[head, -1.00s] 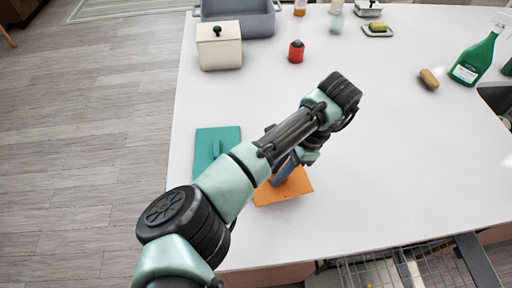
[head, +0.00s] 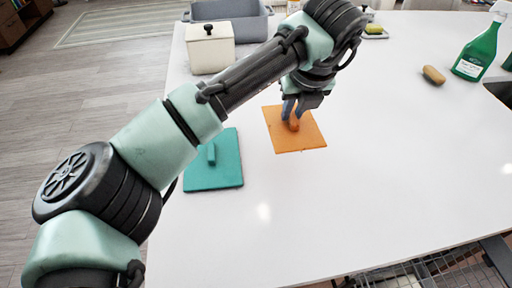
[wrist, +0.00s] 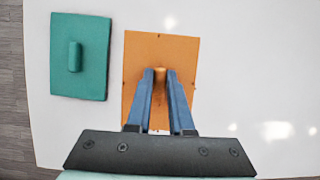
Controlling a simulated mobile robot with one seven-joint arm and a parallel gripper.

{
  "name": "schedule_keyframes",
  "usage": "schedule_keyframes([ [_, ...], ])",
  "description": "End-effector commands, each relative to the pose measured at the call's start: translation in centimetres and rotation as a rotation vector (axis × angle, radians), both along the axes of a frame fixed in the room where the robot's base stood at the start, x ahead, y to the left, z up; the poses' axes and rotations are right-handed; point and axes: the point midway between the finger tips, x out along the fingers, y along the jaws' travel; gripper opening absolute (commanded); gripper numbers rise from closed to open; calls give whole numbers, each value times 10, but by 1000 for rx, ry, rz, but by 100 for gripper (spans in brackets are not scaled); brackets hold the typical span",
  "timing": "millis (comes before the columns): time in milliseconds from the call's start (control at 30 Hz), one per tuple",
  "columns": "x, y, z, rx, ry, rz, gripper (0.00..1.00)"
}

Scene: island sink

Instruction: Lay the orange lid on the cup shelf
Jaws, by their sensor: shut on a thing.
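The orange lid (head: 312,138) is a flat square plate with a small upright knob at its middle. My gripper (head: 292,118) points down and is shut on that knob. In the wrist view the blue fingers of my gripper (wrist: 160,78) close on the knob from both sides, and the orange lid (wrist: 140,60) lies flat beneath them. It appears level above the white counter, but its exact height is hard to tell. I cannot identify the cup shelf for certain; a wire rack (head: 432,268) shows partly below the counter's front edge.
A teal lid (head: 225,172) with an upright handle lies on the counter (head: 400,170), left of the orange one. A cream canister (head: 212,55) and grey basin (head: 255,28) stand behind. The front counter is clear.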

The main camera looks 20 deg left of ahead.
Motion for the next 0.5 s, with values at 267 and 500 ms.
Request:
schedule_keyframes([
  [267,0,0,-48,-1,4,-12,0],
  [500,-1,0,-68,-1,4,-10,0],
])
